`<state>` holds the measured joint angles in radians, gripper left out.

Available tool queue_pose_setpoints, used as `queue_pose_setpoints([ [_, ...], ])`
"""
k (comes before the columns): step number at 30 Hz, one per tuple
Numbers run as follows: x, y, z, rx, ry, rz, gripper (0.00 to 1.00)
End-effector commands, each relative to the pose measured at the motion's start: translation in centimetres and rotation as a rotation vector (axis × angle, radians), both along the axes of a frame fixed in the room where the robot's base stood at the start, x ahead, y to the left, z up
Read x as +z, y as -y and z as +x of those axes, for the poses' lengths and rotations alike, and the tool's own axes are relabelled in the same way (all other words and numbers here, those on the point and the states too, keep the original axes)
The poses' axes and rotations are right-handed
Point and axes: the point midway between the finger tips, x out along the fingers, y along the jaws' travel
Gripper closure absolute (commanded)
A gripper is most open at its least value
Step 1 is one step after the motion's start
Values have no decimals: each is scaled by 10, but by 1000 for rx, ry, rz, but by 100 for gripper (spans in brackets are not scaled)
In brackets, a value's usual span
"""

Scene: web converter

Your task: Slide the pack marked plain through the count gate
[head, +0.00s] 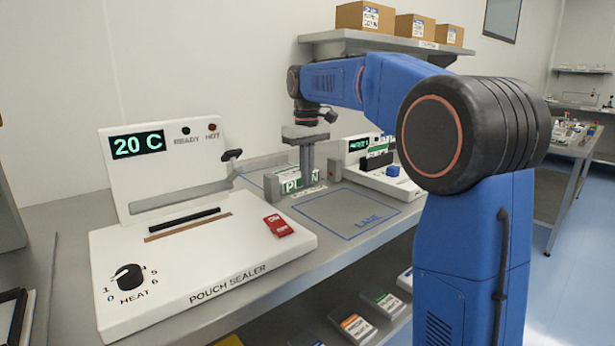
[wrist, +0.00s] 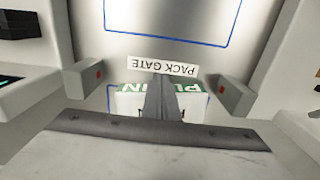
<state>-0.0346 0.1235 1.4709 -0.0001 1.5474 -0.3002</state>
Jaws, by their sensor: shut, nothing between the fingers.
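The pack lies at the gate opening, between or just behind the posts. My gripper (head: 307,182) points down, shut and empty, at the pack; I cannot tell whether it touches.
A blue-outlined lane square (head: 350,212) lies clear on the bench in front of the gate. The pouch sealer (head: 120,255) stands left, with a red block (head: 278,225) on it. A white device (head: 385,180) stands right. A shelf with boxes (head: 364,17) hangs above.

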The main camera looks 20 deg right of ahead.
Motion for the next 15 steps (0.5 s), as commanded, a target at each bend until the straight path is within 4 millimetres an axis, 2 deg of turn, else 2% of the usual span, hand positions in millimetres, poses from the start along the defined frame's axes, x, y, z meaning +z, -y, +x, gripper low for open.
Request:
queue_pose_setpoints([
  [15, 0, -17, 49, 0, 0, 0, 100],
])
